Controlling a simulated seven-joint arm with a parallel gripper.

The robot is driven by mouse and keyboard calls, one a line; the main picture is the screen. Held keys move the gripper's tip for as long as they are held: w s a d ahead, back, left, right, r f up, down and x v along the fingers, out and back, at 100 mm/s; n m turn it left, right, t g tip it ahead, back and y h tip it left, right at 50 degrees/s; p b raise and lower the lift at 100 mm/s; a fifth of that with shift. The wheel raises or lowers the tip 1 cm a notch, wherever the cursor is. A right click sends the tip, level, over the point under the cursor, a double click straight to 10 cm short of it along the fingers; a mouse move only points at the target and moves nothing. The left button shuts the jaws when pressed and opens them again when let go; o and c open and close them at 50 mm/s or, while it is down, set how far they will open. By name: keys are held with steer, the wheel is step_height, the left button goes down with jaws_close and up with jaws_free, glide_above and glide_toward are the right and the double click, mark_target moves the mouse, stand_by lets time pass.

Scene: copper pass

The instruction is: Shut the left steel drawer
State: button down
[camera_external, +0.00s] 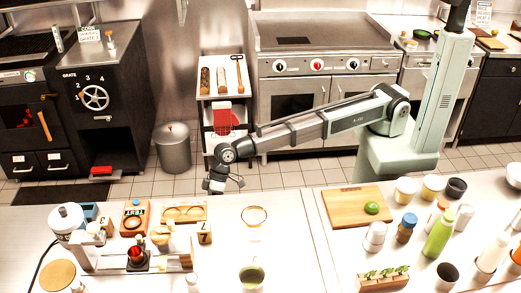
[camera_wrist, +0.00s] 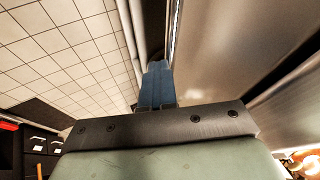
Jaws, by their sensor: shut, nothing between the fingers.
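My gripper (camera_external: 214,188) hangs low at the far edge of the near steel counter, and its tip is partly hidden there in the external view. In the wrist view the blue fingers (camera_wrist: 156,82) are together and empty, beside a steel surface (camera_wrist: 235,45) on the right. A bright narrow edge runs along the left of that steel. I cannot tell whether this steel is the left drawer or how far it stands open. The counter's far face is hidden in the external view.
The near counter (camera_external: 285,235) carries a scale-like device, a cutting board (camera_external: 345,208), bottles and cups. A grey bin (camera_external: 173,148), a small cart (camera_external: 222,90) and a range (camera_external: 325,60) stand behind. Tiled floor (camera_wrist: 75,45) is free to the left in the wrist view.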

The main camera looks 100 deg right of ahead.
steer(key=shift+a, duration=0.45)
steer(key=s+d+r, duration=0.4)
steer(key=d+r, duration=0.5)
steer(key=s+d+f+h, duration=0.2)
steer(key=s+d+f, duration=0.1)
steer(key=d, duration=0.1)
steer(key=s+d+f+g+h, duration=0.1)
steer(key=s+d+f+g, duration=0.1)
steer(key=s+d+f, duration=0.7)
steer(key=s+d+f+g+h, duration=0.25)
steer(key=s+f, duration=0.75)
steer(key=f, duration=0.7)
steer(key=s+d+f+g, duration=0.2)
steer(key=s+f, duration=0.3)
steer(key=s, duration=0.5)
steer(key=s+d+f+g, duration=0.2)
steer(key=s+f, duration=0.4)
steer(key=s, duration=0.4)
steer(key=s+d+f+m+g, duration=0.1)
steer(key=s+d+f, duration=0.3)
steer(key=s, duration=0.6)
step_height(320, 180, down, 2)
steer(key=shift+d+g, duration=0.25)
steer(key=shift+g, duration=0.5)
